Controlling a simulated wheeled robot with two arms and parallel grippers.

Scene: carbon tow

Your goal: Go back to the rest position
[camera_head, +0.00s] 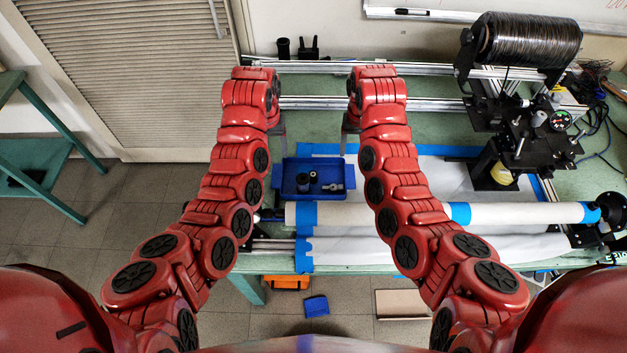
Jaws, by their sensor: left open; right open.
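My two red arms reach forward over the green workbench (440,125). My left gripper (281,140) shows only as a grey part beyond the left wrist, above the bench left of the blue tray (318,196). My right gripper (349,130) shows as a grey part beside the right wrist, above the bench behind the tray. Both are open, and I see nothing held in them. Their fingertips are largely hidden by my wrists. The tray lies between my forearms and holds a few small dark and grey parts.
A white tube (340,215) with blue bands runs across the bench, passing under my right arm. A winding machine with a dark spool (530,40) stands at the back right. Aluminium rails (310,103) cross the bench. A blue bin (316,306) and a cardboard box (402,303) are on the floor.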

